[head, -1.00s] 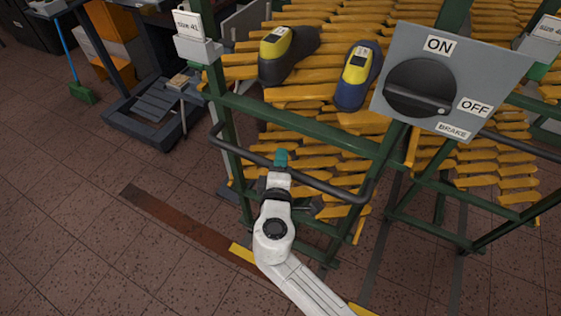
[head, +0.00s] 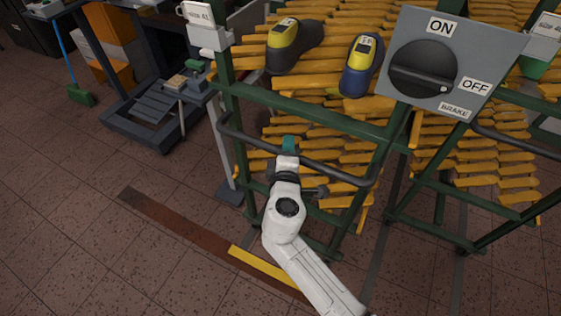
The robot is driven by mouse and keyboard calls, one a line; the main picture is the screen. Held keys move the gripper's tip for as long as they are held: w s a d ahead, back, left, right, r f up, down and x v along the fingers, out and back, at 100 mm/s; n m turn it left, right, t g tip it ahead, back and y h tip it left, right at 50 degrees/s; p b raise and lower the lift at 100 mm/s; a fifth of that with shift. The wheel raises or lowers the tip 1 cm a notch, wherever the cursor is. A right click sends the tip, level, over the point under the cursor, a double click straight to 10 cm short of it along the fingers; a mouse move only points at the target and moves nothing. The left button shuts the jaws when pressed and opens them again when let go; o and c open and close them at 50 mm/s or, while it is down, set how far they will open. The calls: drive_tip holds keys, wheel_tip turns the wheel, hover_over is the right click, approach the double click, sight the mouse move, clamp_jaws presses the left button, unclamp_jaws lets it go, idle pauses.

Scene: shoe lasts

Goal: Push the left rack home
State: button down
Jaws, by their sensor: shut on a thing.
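A grey brake panel (head: 505,48) shows at the upper right of the rack. The white mark on its black knob (head: 422,68) points toward OFF.
The right rack (head: 470,240) stands close beside it. A brown floor strip (head: 170,213) with a yellow part (head: 265,268) crosses the floor nearer me. A dark cart (head: 150,120) and a green broom (head: 80,96) stand left. The floor at left front is clear.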

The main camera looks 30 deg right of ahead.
drive_tip(key=w+d+b, duration=0.4)
drive_tip(key=w+d, duration=0.5)
drive_tip(key=d, duration=0.4)
drive_tip(key=w+d+b, duration=0.5)
drive_tip(key=w+d, duration=0.5)
drive_tip(key=d, duration=0.4)
drive_tip(key=shift+w, duration=0.2)
drive_tip(key=shift+r, duration=0.1)
drive_tip(key=c, duration=1.3)
unclamp_jaws()
drive_tip(key=o, duration=0.3)
drive_tip(key=shift+w+d, duration=0.15)
drive_tip(key=shift+o, duration=0.4)
